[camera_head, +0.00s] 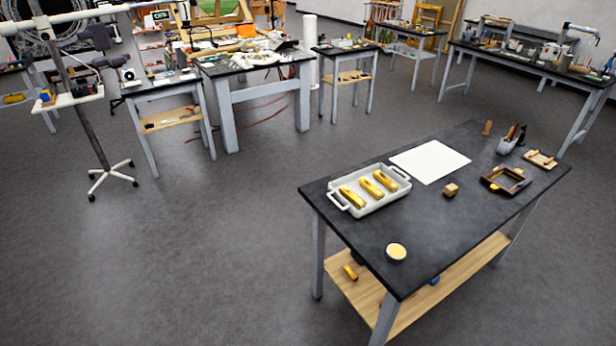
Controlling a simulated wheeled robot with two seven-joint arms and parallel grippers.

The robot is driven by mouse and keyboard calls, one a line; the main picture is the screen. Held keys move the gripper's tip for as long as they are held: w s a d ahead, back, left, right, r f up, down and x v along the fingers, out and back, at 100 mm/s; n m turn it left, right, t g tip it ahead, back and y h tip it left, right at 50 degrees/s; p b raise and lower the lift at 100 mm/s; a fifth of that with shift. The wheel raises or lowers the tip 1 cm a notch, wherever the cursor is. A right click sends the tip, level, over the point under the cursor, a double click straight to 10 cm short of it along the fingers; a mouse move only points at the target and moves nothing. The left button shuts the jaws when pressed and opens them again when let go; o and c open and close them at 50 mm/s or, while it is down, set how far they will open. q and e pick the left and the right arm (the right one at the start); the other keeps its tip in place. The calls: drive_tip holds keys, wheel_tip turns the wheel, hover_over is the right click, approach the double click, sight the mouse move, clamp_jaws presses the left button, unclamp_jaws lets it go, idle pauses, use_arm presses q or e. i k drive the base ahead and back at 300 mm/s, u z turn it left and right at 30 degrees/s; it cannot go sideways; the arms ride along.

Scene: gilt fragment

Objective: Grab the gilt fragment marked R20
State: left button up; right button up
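Three gilt fragments lie side by side in a white tray (376,206) with handles, at the left end of the near black-topped table (440,230). They are the left fragment (352,197), the middle fragment (371,187) and the right fragment (385,180), all gold and elongated. Any marking such as R20 is too small to read, so I cannot tell which one carries it. Neither of my grippers shows in the head view.
The near table also holds a white sheet (430,161), a small wooden block (451,190), a round yellow-topped dish (396,252), a dark frame (506,180) and a tool cup (508,143). Open grey floor (230,250) lies left of it. Cluttered benches stand behind.

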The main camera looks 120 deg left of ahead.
sight(379, 176)
drive_tip(key=u, duration=4.15)
